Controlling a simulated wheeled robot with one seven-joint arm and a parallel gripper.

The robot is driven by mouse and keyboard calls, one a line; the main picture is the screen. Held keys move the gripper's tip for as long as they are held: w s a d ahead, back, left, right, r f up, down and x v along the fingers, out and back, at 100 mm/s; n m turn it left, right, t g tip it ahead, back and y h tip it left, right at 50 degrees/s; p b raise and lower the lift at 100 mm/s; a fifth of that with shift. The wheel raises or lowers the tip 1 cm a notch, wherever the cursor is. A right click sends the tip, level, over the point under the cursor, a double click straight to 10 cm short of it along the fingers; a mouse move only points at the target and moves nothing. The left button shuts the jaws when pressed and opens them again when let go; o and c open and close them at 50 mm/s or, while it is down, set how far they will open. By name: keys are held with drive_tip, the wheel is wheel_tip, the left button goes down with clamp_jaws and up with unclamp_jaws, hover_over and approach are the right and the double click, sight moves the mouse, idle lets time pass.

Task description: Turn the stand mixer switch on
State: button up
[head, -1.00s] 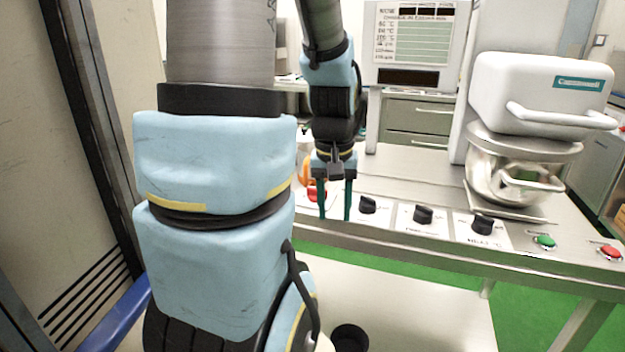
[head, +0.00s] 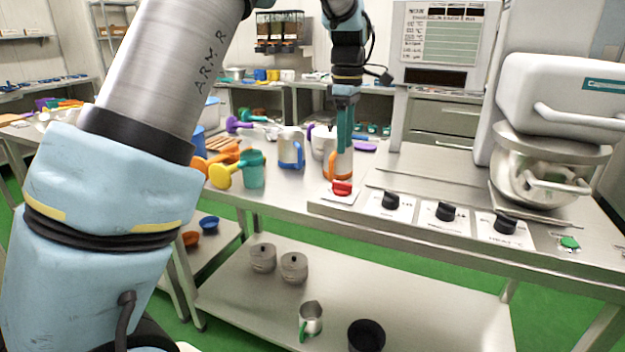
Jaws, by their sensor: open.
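The stand mixer (head: 548,100) is a white machine with a steel bowl (head: 535,185) at the right of the counter. Along the counter's front edge is a control panel with a red switch (head: 342,187) on a white plate, then several black knobs (head: 447,211) and a green button (head: 569,243). Their labels are too small to read, so I cannot tell which one is the mixer's. My gripper (head: 345,148) is open and empty, pointing down. In the picture its teal fingers are just above the red switch, overlapping the orange-handled jug, and apart from the switch.
A jug with an orange handle (head: 338,165) stands behind the red switch. A jug with a blue handle (head: 290,150) and a teal pitcher (head: 252,170) stand to its left. A display board (head: 440,45) rises behind the panel. The counter between panel and mixer is clear.

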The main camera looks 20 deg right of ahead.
sight(342, 182)
wheel_tip(342, 182, down, 11)
drive_tip(key=shift+r+p, duration=0.15)
drive_tip(key=shift+p, duration=0.6)
drive_tip(key=shift+c, duration=0.2)
clamp_jaws()
